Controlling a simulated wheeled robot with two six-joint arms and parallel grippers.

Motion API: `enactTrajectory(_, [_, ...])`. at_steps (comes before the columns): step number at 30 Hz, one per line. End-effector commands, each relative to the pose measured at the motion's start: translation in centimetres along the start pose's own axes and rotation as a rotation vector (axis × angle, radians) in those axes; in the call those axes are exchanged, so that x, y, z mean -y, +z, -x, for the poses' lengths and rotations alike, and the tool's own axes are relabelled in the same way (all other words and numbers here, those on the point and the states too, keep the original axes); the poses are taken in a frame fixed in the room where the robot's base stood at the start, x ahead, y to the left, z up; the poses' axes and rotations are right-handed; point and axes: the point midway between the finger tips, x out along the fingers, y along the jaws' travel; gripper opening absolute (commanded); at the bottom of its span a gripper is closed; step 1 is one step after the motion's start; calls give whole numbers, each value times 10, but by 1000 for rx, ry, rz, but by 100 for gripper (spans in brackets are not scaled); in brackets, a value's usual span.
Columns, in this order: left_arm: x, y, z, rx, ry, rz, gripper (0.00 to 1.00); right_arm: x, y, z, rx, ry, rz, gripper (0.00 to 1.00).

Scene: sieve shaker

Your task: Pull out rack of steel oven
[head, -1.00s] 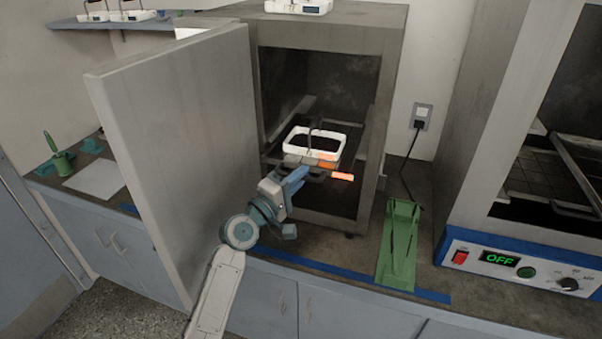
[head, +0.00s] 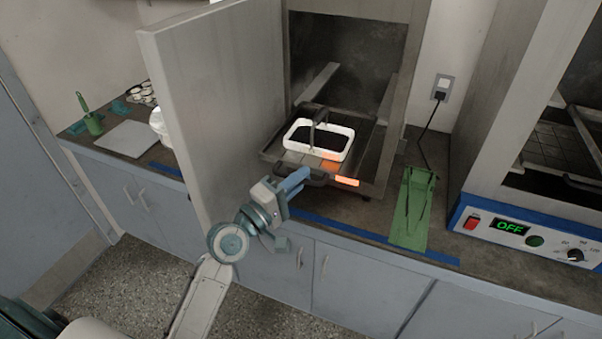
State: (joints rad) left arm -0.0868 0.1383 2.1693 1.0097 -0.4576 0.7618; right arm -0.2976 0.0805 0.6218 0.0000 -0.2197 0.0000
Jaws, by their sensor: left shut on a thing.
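The steel oven (head: 408,75) stands on the counter with its door (head: 215,110) swung wide open to the left. Its rack (head: 276,146) sticks partly out of the oven's front. A white basket (head: 348,140) with a dark inside and a raised handle sits on the rack. My right gripper is not in view.
A green stand (head: 413,210) is on the counter right of the oven. A second oven (head: 520,190) with an OFF display is farther right. The open door stands close beside my left arm. Open floor (head: 130,275) lies in front of the cabinets.

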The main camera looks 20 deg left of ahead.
Motion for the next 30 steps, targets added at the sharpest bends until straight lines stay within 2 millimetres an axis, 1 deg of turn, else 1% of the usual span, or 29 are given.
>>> enactTrajectory(8, [-1, 0, 0, 0, 2, 0, 0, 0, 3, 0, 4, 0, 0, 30])
enactTrajectory(9, [-1, 0, 0, 0, 2, 0, 14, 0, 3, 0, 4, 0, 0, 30])
enactTrajectory(11, [-1, 0, 0, 0, 2, 0, 25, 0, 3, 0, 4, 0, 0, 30])
enactTrajectory(12, [-1, 0, 0, 0, 1, 0, 33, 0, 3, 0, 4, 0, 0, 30])
enactTrajectory(20, [0, 0, 0, 0, 1, 0, 33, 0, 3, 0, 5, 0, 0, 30])
enactTrajectory(23, [1, 0, 4, 0, -1, -1, 33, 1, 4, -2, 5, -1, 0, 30])
enactTrajectory(26, [2, 0, 15, 1, -3, -5, 33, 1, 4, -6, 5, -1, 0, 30])
enactTrajectory(30, [4, 0, 40, 2, -5, -5, 33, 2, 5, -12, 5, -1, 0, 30])
